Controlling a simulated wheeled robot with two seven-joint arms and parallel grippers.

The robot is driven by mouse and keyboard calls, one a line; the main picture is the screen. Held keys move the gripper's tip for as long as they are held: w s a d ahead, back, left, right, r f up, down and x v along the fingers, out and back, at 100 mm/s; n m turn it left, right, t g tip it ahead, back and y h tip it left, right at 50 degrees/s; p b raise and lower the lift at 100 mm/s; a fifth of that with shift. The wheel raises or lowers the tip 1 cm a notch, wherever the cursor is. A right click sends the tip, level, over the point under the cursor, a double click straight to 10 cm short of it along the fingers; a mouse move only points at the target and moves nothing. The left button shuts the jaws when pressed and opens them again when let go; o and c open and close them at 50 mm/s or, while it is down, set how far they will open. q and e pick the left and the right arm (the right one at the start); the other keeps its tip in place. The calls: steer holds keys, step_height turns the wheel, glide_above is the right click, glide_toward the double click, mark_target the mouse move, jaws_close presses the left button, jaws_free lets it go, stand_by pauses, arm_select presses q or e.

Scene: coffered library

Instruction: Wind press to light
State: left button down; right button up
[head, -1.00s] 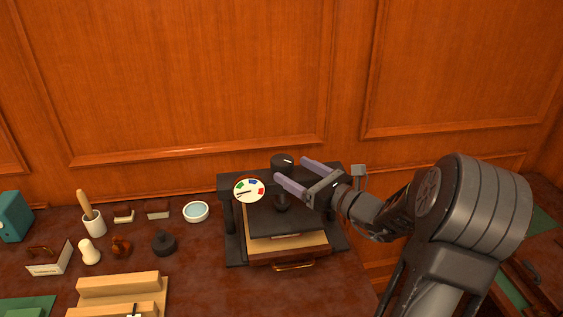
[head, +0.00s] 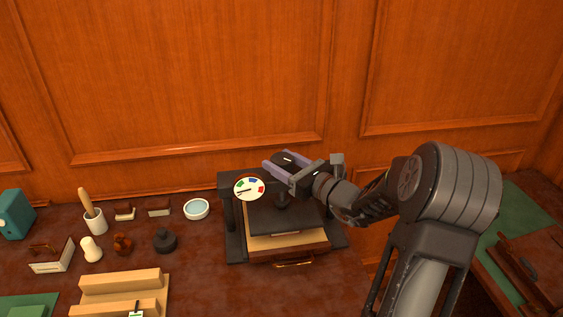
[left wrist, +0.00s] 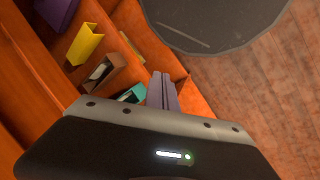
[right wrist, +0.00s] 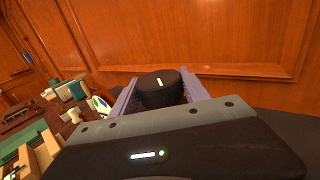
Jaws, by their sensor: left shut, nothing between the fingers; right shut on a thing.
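The black press (head: 235,240) stands at the right end of the table. Its round black knob (head: 285,158) has a white mark on top and sits on a dark screw above the black plate (head: 270,219). A white dial (head: 248,188) with coloured segments and a dark needle is on the press's front left. My right gripper (head: 277,162) is shut on the knob, which shows between its fingers in the right wrist view (right wrist: 160,92). My left gripper (left wrist: 162,76) is shut and empty in the left wrist view, away from the press.
A brown case-like block (head: 290,246) lies under the plate. To the left stand a white bowl (head: 196,209), a black round piece (head: 164,240), a cup with a wooden handle (head: 94,221) and a wooden stepped block (head: 120,285). The wood-panelled wall is close behind.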

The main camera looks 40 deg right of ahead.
mark_target(288, 168)
steer(key=c, duration=0.8)
steer(key=m+h+b, duration=0.2)
steer(key=h+b, duration=0.1)
steer(key=b, duration=0.2)
steer(key=shift+f+h, duration=0.1)
steer(key=shift+h, duration=0.3)
steer(key=shift+m+h, duration=0.4)
steer(key=shift+m, duration=0.1)
steer(key=shift+r, duration=0.2)
steer(key=o, duration=1.4)
steer(key=shift+s+f, duration=0.1)
steer(key=s, duration=0.2)
steer(key=s+b, duration=0.1)
steer(key=s, duration=0.2)
steer(key=s+a, duration=0.1)
steer(key=s, duration=0.1)
steer(key=shift+s, duration=0.3)
